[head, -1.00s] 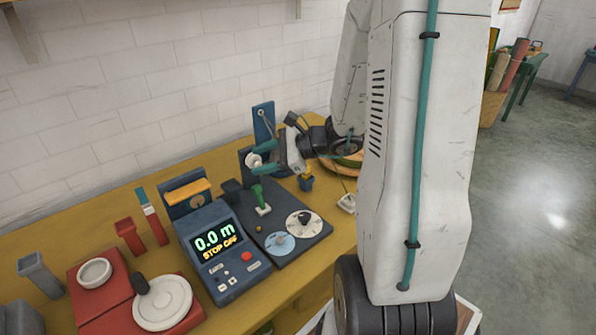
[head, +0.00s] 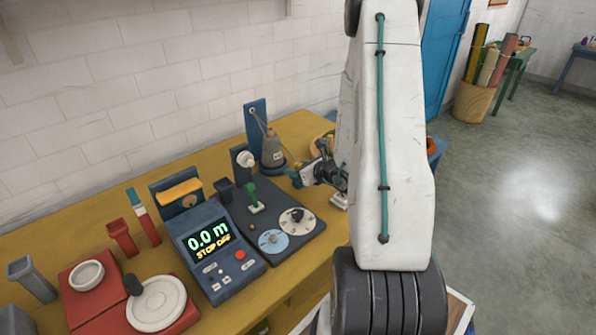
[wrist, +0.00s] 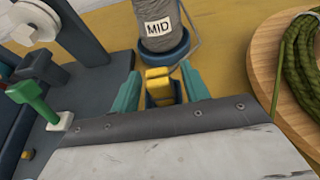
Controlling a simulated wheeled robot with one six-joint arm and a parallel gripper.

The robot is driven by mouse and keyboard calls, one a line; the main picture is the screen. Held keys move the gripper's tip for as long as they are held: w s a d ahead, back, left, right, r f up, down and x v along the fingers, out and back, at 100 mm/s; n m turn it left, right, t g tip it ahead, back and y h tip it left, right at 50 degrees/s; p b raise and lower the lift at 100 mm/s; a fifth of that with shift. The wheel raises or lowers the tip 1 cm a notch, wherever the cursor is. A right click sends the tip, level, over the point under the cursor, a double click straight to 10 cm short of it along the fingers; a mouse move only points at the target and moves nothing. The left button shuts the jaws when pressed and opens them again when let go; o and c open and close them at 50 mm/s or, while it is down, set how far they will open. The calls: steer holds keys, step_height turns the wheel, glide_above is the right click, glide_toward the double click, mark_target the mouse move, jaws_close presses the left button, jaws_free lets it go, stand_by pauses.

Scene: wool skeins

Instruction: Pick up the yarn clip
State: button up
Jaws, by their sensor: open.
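The yarn clip looks to be the yellow piece (wrist: 158,84) in a small dark blue holder, seen in the wrist view. It sits between the two teal fingers of my gripper (wrist: 160,76), which are spread apart with a gap on each side of it. The lower part of the clip is hidden by the holder and my gripper body. In the head view my gripper (head: 297,176) is low over the bench, right of the dark board, and hides most of the clip and holder.
A grey yarn cone labelled MID (wrist: 157,28) stands just beyond the clip. A wooden tray (wrist: 262,62) with green cord lies to the right. The green-handled lever (wrist: 38,98) and white wheel (wrist: 33,22) are to the left. The meter (head: 214,252) stands farther left.

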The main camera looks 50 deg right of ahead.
steer(key=shift+x, duration=0.75)
jaws_close()
steer(key=shift+r, duration=0.15)
